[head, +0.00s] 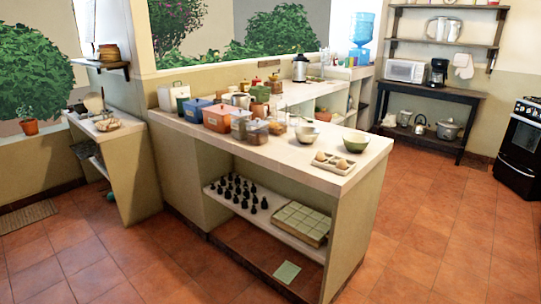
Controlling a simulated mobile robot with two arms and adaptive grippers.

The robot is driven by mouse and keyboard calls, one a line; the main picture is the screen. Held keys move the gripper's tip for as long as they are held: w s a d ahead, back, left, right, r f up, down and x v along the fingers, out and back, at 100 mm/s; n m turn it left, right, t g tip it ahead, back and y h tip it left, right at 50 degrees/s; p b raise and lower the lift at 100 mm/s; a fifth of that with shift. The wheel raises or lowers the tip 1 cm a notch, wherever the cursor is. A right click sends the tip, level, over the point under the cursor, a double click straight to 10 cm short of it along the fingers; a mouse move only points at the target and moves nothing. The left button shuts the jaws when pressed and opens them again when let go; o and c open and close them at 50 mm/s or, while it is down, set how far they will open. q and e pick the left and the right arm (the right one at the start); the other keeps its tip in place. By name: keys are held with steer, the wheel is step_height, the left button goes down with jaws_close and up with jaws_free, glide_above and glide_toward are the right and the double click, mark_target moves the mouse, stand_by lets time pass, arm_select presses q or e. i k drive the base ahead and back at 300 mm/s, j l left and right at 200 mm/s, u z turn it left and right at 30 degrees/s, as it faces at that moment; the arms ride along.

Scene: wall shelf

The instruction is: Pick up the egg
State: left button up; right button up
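Two small brown egg-like things show on the counter; one is the left egg (320,156) and the other is the right egg (342,163). They sit in a pale, low tray (326,168) near the front right end of the counter (300,175). They are small in the picture, so fine detail is hard to tell. Neither of my grippers is in the head view, and nothing hides the tray.
A green bowl (356,144) and a pale bowl (308,135) stand close behind the tray. Jars and an orange container (217,118) crowd the counter further left. Black chess pieces (240,187) stand on the shelf below. The tiled floor (425,235) at right is clear.

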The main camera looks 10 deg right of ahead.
mark_target(320, 157)
steer(key=i+l+u, duration=0.3)
steer(key=l+u, duration=0.25)
steer(key=l, duration=0.25)
steer(key=i+l+u, duration=0.15)
steer(key=l+u, duration=0.15)
steer(key=l, duration=0.15)
steer(key=i+l+u, duration=0.1)
steer(key=l+u, duration=0.2)
steer(key=l, duration=0.2)
